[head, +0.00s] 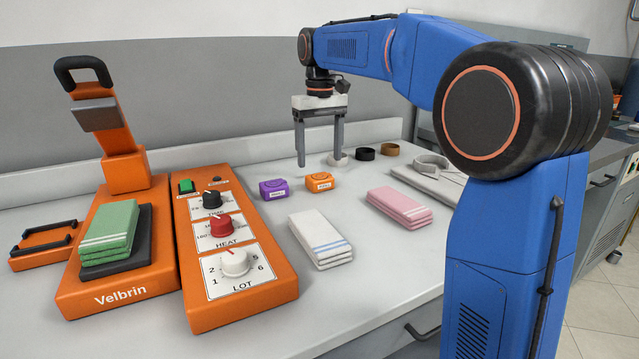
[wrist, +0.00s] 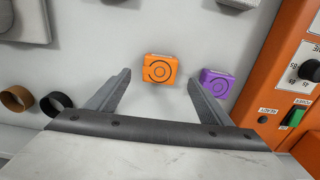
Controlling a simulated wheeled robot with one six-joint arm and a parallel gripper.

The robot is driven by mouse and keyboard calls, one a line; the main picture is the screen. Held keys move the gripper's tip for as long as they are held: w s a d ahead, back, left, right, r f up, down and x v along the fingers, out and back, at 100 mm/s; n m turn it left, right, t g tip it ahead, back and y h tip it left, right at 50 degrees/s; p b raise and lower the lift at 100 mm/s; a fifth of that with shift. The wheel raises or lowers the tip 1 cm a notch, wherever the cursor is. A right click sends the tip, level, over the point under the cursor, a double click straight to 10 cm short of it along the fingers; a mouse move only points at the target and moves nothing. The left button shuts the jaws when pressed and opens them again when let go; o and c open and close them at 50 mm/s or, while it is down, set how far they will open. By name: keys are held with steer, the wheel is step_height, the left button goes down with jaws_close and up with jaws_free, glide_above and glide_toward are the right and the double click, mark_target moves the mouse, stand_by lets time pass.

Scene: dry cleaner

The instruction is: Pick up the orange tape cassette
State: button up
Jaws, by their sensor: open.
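The orange tape cassette (head: 319,182) lies flat on the white counter, just right of a purple cassette (head: 273,189). My gripper (head: 319,163) is open and empty above the counter, with its fingers pointing down. In the head view the fingers appear behind the two cassettes. In the wrist view the orange cassette (wrist: 160,69) shows ahead of the fingertips, roughly centred between them, and nothing touches it. The purple cassette (wrist: 215,83) is close to the right fingertip in that view. The exact height of the fingertips above the counter is hard to tell.
The orange press (head: 120,245) with a folded green cloth (head: 109,233) and the dial panel (head: 235,250) stand left. Folded white cloth (head: 320,240) and pink cloth (head: 399,206) lie in front. Black ring (head: 365,154) and brown ring (head: 390,149) sit behind, near a grey shirt (head: 430,175).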

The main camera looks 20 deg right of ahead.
mark_target(320, 177)
steer(key=shift+w+f, duration=0.1)
steer(key=shift+f, duration=3.15)
steer(key=c, duration=1.1)
